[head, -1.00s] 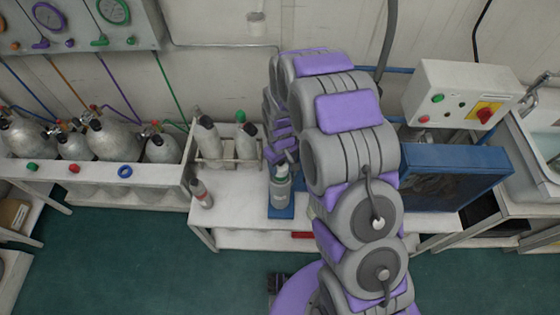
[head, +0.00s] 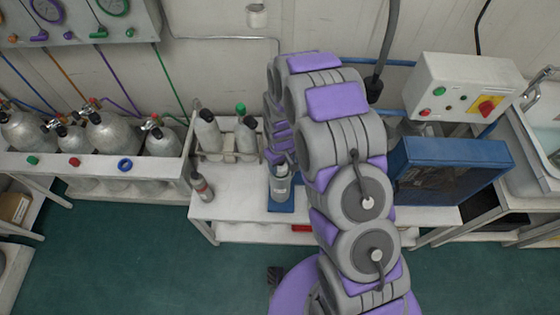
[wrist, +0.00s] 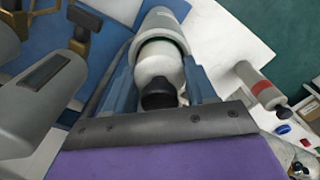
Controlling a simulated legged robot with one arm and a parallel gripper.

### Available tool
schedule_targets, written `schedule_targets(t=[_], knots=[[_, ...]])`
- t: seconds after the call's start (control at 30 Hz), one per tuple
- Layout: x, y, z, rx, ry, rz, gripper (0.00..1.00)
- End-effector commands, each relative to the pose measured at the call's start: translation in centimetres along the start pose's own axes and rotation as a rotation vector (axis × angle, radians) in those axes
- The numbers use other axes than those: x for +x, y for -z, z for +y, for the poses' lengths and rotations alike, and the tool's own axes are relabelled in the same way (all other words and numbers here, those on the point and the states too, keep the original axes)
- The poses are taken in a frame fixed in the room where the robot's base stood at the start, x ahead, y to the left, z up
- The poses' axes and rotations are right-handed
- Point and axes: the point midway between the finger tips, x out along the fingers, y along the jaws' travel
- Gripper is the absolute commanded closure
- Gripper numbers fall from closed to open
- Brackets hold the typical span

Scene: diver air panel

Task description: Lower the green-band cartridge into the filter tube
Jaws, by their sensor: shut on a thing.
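The cartridge (wrist: 160,72) is whitish with a black knob at its near end. In the wrist view the blue fingers of my gripper (wrist: 163,80) are on both sides of it, shut on it. The grey filter tube (wrist: 164,22) surrounds its far part, so it looks partly inside; how deep I cannot tell. My arm hides most of my gripper there.
A red-banded cylinder (head: 202,187) stands on the bench (head: 238,206) left of the tube. Grey cylinders (head: 208,133) stand in a rack behind it. A blue box (head: 450,170) stands to the right, below a control box (head: 464,88). Large air cylinders (head: 110,138) are at far left.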

Motion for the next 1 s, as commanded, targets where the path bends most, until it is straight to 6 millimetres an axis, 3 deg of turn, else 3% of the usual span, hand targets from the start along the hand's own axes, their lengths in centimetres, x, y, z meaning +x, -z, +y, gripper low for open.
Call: schedule_targets(t=[0.3, 0.7, 0.73, 1.0], knots=[[1.5, 0.0, 0.0, 0.000, 0.000, 0.000, 1.00], [2.0, 0.1, 0.0, 0.000, 0.001, -0.002, 1.00], [2.0, 0.1, 0.0, 0.000, 0.001, -0.002, 0.41], [2.1, 0.0, -0.1, 0.000, 0.002, -0.006, 0.16]])
